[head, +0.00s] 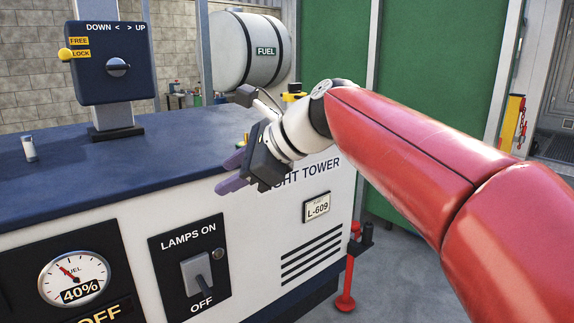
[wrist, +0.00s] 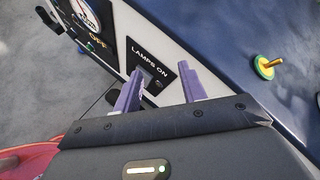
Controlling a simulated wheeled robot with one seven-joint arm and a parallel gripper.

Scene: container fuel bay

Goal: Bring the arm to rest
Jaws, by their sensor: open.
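My gripper (head: 231,173) is open and empty, its two purple fingers apart. It hangs in the air in front of the white light tower cabinet (head: 340,182), close to the upper front edge of its blue top (head: 75,160). My red arm reaches in from the right of the head view, extended. In the wrist view my gripper (wrist: 160,88) points towards the front panel, with the lamps switch plate (wrist: 148,66) beyond the fingers. I see nothing between the fingers.
The lamps switch (head: 197,272) and fuel gauge (head: 74,279), reading 40%, are on the front. A blue control box (head: 110,62) and a small silver cylinder (head: 29,149) stand on top. A fuel tank (head: 250,50) is behind. A red stand (head: 346,285) is by the corner.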

